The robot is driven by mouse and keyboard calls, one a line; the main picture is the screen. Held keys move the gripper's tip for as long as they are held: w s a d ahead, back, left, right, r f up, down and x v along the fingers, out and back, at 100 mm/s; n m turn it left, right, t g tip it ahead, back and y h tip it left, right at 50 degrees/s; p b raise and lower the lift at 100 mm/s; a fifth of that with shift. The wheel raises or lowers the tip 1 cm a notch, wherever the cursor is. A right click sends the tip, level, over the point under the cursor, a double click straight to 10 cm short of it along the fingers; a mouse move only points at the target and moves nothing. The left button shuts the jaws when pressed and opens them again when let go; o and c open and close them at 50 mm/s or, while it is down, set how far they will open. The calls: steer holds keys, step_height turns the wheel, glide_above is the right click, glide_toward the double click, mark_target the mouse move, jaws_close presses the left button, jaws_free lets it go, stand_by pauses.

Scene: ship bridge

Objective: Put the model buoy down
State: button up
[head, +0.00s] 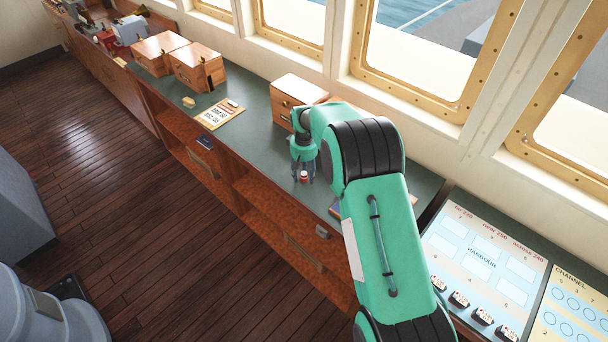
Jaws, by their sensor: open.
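The model buoy (304,176) is a small red and white piece. It appears to stand upright on the green counter top (252,140), near the front edge. My gripper (303,180) is over it, pointing down, with its fingers open to either side of the buoy. The upper part of the buoy is hidden by the gripper. Whether the fingers touch it is too small to tell.
A wooden box (296,92) stands behind my gripper, partly hidden by my arm. A clipboard (220,113) lies to the left, with more wooden boxes (197,66) beyond it. A harbour chart board (484,258) lies at the right. The counter between clipboard and gripper is clear.

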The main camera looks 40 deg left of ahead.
mark_target(304, 173)
step_height(304, 173, up, 12)
stand_by(0.6)
stand_by(0.6)
steer(key=shift+r, duration=0.1)
